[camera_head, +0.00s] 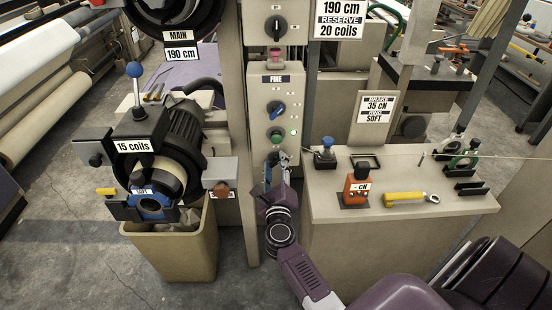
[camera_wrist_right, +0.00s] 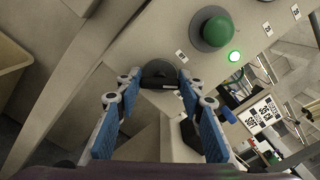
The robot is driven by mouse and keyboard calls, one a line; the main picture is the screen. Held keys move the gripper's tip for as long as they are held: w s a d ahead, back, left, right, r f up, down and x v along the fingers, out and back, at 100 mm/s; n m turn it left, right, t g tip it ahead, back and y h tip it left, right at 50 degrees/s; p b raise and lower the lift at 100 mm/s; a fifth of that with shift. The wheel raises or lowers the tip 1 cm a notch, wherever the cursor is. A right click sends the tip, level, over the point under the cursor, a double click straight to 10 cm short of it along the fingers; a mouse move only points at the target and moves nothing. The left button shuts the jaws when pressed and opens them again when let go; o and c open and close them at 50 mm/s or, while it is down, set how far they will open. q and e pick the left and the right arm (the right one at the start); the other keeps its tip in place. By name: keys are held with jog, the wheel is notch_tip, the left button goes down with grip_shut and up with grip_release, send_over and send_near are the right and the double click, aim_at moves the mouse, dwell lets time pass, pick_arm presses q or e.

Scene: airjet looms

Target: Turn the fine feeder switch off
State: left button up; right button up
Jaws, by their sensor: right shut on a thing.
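The fine feeder panel (camera_head: 259,105) is a beige post front with a FINE label (camera_head: 275,79) in the head view. It carries a blue knob (camera_head: 278,110) and a green button (camera_head: 276,134). A small green lamp (camera_head: 293,133) is lit beside the button, and shows bright in the wrist view (camera_wrist_right: 235,56). My right gripper (camera_head: 277,160) is at the panel's lower part, below the green button. In the wrist view its blue-padded fingers (camera_wrist_right: 158,90) are shut on a black switch knob (camera_wrist_right: 158,71). My left gripper is out of view.
A feeder labelled 15 coils (camera_head: 134,146) stands left, above a tan bin (camera_head: 170,255). A table (camera_head: 400,212) at right holds an orange 'cN' device (camera_head: 356,185) and a yellow-handled tool (camera_head: 404,198). Another black knob (camera_head: 276,27) sits higher on the post.

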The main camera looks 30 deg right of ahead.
jog(key=n+p, duration=0.3)
jog(key=n, duration=0.2)
jog(key=shift+a+n, duration=0.1)
jog(key=shift+n, duration=0.2)
jog(key=shift+f+n+p, duration=0.2)
jog(key=shift+n+p, duration=0.95)
jog(key=shift+n, duration=0.75)
jog(key=o, duration=1.2)
jog(key=v, duration=0.7)
jog(key=shift+s, duration=0.2)
jog(key=shift+a, duration=0.15)
